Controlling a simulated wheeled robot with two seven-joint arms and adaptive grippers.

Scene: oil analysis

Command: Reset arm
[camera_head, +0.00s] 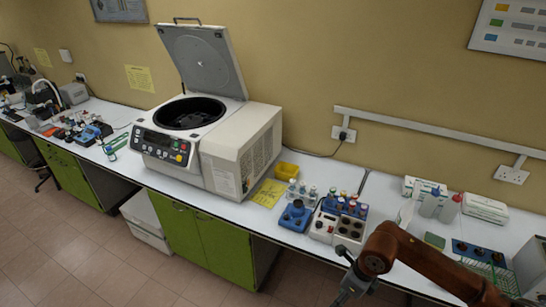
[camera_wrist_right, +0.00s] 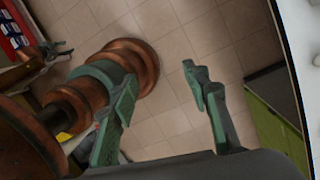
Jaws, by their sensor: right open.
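My right arm comes in at the lower right of the head view, in front of the bench. Its gripper (camera_head: 352,280) is low at the bottom edge, in front of the bench's front edge and partly cut off. In the right wrist view the two green fingers of my right gripper (camera_wrist_right: 160,75) stand apart with nothing between them, and tiled floor shows behind. A brown jointed arm part of mine fills the left of that view. My left gripper does not show in the head view.
A centrifuge (camera_head: 245,150) stands on the bench with its lid (camera_head: 203,62) raised. White bottles (camera_head: 431,203) and boxes stand at the right.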

